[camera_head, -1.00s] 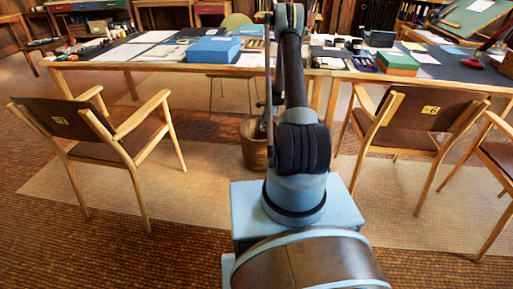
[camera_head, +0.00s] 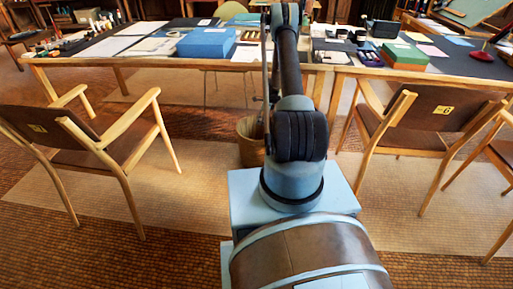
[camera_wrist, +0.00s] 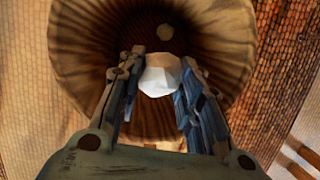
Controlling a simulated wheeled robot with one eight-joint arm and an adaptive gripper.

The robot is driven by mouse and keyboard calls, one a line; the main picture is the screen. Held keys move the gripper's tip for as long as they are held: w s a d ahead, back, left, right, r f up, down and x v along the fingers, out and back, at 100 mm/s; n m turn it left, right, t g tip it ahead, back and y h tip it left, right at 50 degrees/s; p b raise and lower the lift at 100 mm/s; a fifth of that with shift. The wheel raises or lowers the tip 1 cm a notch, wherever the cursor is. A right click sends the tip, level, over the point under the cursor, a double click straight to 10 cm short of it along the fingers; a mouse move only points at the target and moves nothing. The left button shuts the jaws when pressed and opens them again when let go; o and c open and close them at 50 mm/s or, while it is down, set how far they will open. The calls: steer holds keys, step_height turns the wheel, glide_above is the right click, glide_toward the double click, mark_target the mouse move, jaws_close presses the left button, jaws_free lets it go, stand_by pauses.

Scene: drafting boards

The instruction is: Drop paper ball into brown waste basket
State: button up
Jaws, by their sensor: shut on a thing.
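The paper ball (camera_wrist: 160,76) is white and faceted, in the middle of the wrist view. My gripper (camera_wrist: 163,62) is shut on it, with a finger on each side. The brown waste basket (camera_wrist: 85,45) lies beyond the ball, its ribbed inner wall and dark open mouth around the fingers in the picture. In the head view the basket (camera_head: 249,150) stands on the floor at the desks' front, partly hidden by my arm. The ball is not visible there.
Wooden armchairs stand at left (camera_head: 100,150) and right (camera_head: 420,120) of my arm. Long desks (camera_head: 190,63) run across behind the basket, carrying a blue box (camera_head: 208,43) and a green box (camera_head: 403,57). A pale mat (camera_head: 200,195) covers clear floor between the chairs.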

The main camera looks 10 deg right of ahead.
steer(key=shift+f, duration=1.8)
steer(key=o, duration=0.7)
steer(key=shift+r, duration=0.15)
steer(key=shift+v, duration=3.6)
